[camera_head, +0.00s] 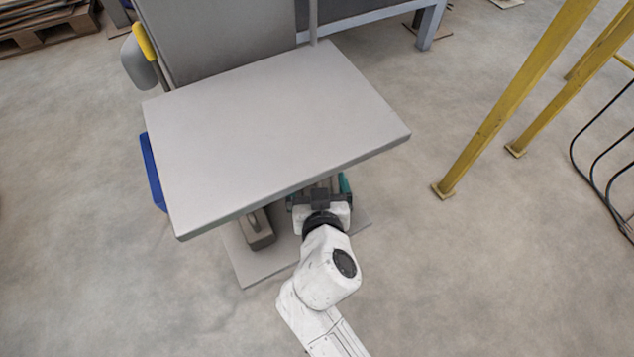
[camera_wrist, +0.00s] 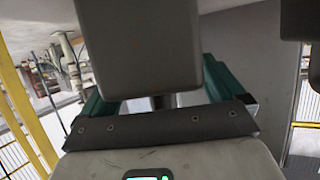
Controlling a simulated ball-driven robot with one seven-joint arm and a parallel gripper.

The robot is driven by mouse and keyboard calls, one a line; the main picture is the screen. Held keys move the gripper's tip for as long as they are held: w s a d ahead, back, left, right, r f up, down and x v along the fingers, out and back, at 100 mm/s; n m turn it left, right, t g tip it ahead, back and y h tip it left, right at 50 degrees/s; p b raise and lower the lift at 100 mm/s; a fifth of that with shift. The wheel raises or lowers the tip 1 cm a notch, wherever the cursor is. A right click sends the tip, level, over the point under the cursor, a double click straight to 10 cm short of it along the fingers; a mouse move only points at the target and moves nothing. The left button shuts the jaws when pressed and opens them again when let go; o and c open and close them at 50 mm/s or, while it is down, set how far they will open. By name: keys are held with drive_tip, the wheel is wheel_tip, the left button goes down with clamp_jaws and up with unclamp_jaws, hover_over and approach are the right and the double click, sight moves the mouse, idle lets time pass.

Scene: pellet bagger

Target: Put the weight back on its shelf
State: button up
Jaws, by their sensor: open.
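A grey-brown block with a handle on top, which looks like the weight (camera_head: 258,232), stands on the flat grey base plate (camera_head: 262,267) under the front edge of the table. My gripper (camera_head: 320,195) is open and reaches under the table's front edge, to the right of this block and apart from it. Its fingertips are partly hidden by the tabletop. In the wrist view a large grey block (camera_wrist: 138,50) is close in front of the camera; I cannot tell whether it is a finger or another thing. No separate shelf can be made out with certainty.
A blue bin (camera_head: 152,172) is left, a yellow post (camera_head: 500,110) right. Floor in front is clear.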

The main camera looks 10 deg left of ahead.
drive_tip(key=shift+r, duration=0.25)
drive_tip(key=p+v, duration=0.2)
drive_tip(key=v, duration=1)
drive_tip(key=s+d+f+m+g+h, duration=0.1)
drive_tip(key=d+f+m+g+h, duration=0.2)
drive_tip(key=d, duration=0.7)
drive_tip(key=s+d+f+g+h, duration=0.1)
drive_tip(key=d+f+g+h, duration=0.3)
drive_tip(key=d, duration=0.7)
drive_tip(key=s+d+f+g+y, duration=0.2)
drive_tip(key=s+d, duration=0.2)
drive_tip(key=s, duration=0.2)
drive_tip(key=s+d+f+g+y, duration=0.2)
drive_tip(key=s+d+g, duration=0.1)
drive_tip(key=s, duration=0.3)
drive_tip(key=shift+s+d+f, duration=0.2)
drive_tip(key=shift+s+d, duration=0.05)
drive_tip(key=shift+d, duration=0.2)
